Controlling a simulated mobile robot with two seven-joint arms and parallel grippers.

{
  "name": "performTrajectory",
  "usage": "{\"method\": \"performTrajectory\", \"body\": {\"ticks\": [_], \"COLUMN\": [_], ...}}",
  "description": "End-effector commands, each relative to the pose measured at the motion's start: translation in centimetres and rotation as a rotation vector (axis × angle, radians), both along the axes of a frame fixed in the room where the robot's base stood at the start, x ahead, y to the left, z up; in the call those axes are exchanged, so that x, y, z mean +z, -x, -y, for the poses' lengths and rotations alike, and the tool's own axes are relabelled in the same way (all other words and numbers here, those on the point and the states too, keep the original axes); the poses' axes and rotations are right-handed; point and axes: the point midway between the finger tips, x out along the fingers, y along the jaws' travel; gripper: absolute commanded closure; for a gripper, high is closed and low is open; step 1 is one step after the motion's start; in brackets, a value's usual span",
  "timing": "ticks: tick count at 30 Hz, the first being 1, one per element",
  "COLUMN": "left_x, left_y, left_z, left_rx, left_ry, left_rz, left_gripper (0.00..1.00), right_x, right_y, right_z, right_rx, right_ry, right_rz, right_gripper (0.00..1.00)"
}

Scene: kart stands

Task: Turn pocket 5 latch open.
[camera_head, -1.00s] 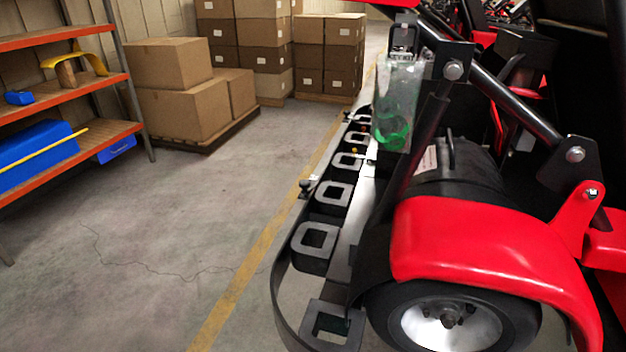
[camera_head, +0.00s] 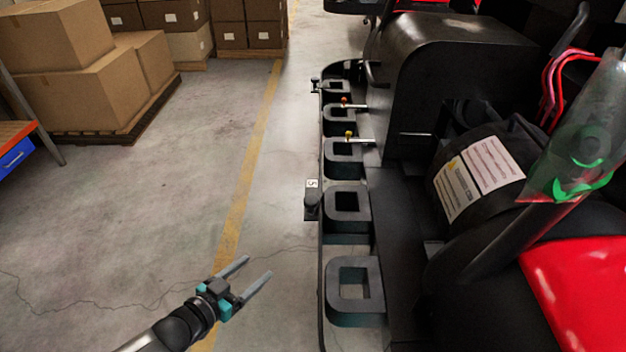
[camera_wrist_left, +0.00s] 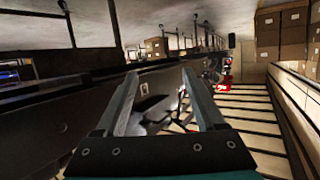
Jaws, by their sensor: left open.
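A black latch knob (camera_head: 313,206) sits on the outer left rail of the kart's side rack, beside a square-holed pocket (camera_head: 347,204). A small white label (camera_head: 312,184) just above the knob carries a mark that looks like a 5 on its side. My left gripper (camera_head: 258,267) is open and empty over the floor, left of the rail and nearer than the knob. It touches nothing there. Its two fingers (camera_wrist_left: 159,75) also show apart in the left wrist view, where I cannot make out the knob. My right gripper is not in view.
Another square-holed pocket (camera_head: 355,283) is nearer. Levers with a yellow tip (camera_head: 349,134) and a red tip (camera_head: 344,102) stick out farther along. A red fender (camera_head: 580,285) is at right. The floor left of the rail is clear up to stacked boxes (camera_head: 75,85).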

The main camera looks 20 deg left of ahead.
Motion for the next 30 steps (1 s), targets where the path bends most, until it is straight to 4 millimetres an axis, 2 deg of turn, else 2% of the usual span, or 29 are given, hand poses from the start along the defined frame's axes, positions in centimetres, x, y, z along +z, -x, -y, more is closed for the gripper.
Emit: {"method": "performTrajectory", "body": {"ticks": [1,3,6,9,12,17,30], "left_x": [3.1,6.6,10.3,12.4,13.2,13.3,13.2], "left_y": [-0.9,-1.6,-1.9,-2.0,-2.1,-3.2,-9.0], "left_z": [0.9,2.1,3.5,4.3,4.7,5.3,8.2], "left_rx": [-0.044,-0.094,-0.149,-0.182,-0.194,-0.193,-0.194], "left_ry": [0.03,0.073,0.125,0.156,0.168,0.17,0.168], "left_rz": [0.071,0.15,0.227,0.269,0.285,0.289,0.288], "left_gripper": [0.29,0.29,0.29,0.29,0.29,0.29,0.29], "right_x": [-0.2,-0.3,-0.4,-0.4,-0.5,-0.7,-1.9], "right_y": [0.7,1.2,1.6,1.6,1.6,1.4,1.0], "right_z": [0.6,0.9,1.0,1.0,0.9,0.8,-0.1], "right_rx": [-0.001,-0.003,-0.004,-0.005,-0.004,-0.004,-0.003], "right_ry": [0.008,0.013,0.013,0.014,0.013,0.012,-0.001], "right_rz": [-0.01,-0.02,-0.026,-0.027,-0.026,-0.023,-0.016], "right_gripper": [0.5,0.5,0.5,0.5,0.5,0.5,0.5]}}
